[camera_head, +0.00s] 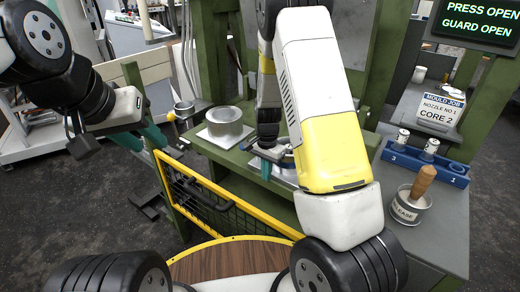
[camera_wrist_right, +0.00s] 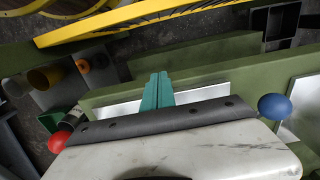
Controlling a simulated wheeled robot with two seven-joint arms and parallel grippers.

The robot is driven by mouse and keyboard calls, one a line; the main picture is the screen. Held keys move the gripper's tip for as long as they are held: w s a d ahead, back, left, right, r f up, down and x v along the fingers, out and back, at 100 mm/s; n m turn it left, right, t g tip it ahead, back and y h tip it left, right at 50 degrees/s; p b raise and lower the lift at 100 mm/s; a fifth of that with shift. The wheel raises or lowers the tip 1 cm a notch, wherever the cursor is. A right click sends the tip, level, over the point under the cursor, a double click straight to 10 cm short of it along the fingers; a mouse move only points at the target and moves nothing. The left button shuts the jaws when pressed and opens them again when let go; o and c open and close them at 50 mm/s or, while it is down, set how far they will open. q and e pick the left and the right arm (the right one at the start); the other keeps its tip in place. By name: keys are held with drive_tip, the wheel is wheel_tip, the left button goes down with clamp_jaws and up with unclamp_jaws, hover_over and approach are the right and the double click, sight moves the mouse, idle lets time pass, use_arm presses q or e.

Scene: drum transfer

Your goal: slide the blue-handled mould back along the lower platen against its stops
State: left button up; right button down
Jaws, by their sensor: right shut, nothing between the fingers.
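The blue ball handle (camera_wrist_right: 273,107) of the mould shows in the right wrist view, to the right of my right gripper's fingers and apart from them. In the head view the silver mould (camera_head: 286,177) lies on the green lower platen (camera_head: 205,147), largely hidden by my right arm and gripper. My right gripper (camera_head: 266,170) points down over the platen's front part. Its teal fingers (camera_wrist_right: 158,90) are shut together with nothing between them. My left gripper (camera_head: 140,139) is off to the left, its teal fingers apart and empty. The stops cannot be made out.
A red ball (camera_wrist_right: 57,143) shows at left in the wrist view. A silver round part (camera_head: 225,122) stands on the platen's left. A yellow-edged guard (camera_head: 225,208) runs before the press. A blue holder (camera_head: 424,163) and a wooden-handled tool in a pot (camera_head: 412,203) stand at right.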

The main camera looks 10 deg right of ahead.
sight(288, 158)
drive_tip(key=shift+w+d+r, duration=0.2)
drive_tip(key=shift+w+d, duration=1.15)
drive_tip(key=shift+w, duration=0.05)
drive_tip(key=w+d, duration=0.3)
drive_tip(key=shift+w+d, duration=0.2)
drive_tip(key=shift+d, duration=0.05)
drive_tip(key=shift+w+d, duration=0.15)
drive_tip(key=shift+r, duration=0.1)
